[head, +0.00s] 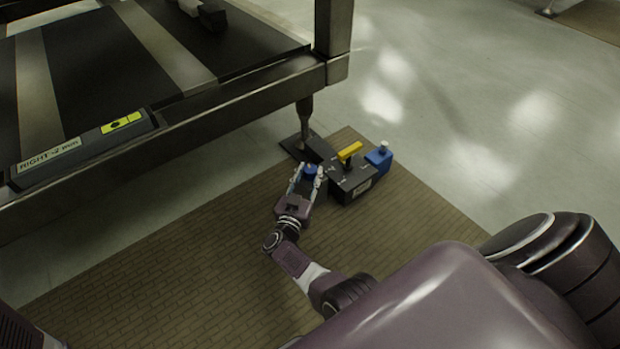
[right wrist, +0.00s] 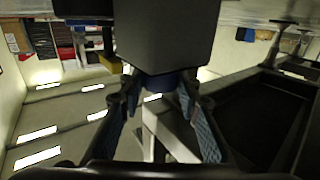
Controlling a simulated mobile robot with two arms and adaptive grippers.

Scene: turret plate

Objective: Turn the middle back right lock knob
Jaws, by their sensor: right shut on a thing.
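A dark lock unit (head: 348,181) sits on the floor mat by the corner leg of the frame. A blue knob (head: 311,170) is on its left side, and a yellow handle (head: 350,152) is on top. My right gripper (head: 307,174) is shut on the blue knob, with a finger on either side. In the right wrist view, the blue knob (right wrist: 163,84) shows between the padded fingers of my right gripper (right wrist: 160,100), under a dark block (right wrist: 165,35). The knob is partly hidden by the fingers. My left gripper is out of view.
A blue block with a pale cap (head: 379,158) is on the unit's right side. A heavy dark metal frame (head: 200,113) with a "RIGHT" label (head: 48,154) fills the upper left. The brown mat (head: 170,260) and the grey floor (head: 480,120) are open.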

